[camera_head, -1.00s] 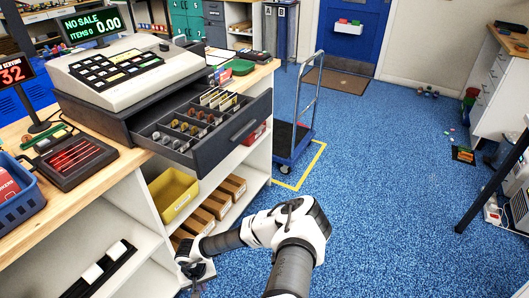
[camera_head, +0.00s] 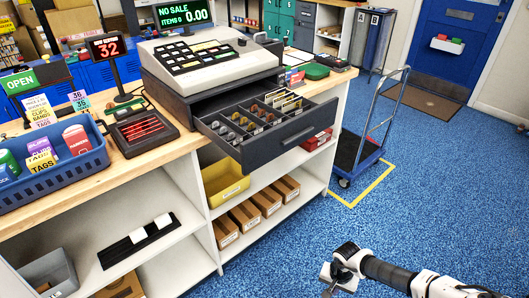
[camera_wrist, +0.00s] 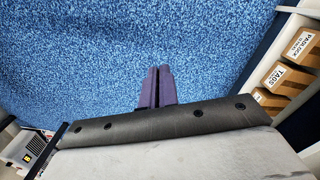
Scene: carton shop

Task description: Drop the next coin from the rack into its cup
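The open till drawer (camera_head: 290,150) juts from under the cash register (camera_head: 208,60). Its cups hold several silver coins (camera_head: 225,131) at the left and copper-coloured coins (camera_head: 262,112) farther right, with upright card-like pieces behind. No coin rack can be told for sure; a dark tray with red glowing lines (camera_head: 143,128) lies on the counter left of the drawer. My gripper (camera_head: 331,289) is low over the blue floor, apart from the counter and well below the drawer. In the wrist view its two purple fingers (camera_wrist: 159,86) are together with nothing seen between them.
Shelves below the drawer hold a yellow bin (camera_head: 225,186) and several cardboard boxes (camera_head: 246,215). A black strip with white blocks (camera_head: 137,241) lies on the left shelf. A blue basket (camera_head: 60,172) stands on the counter. A cart (camera_head: 360,150) stands behind. The floor at right is clear.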

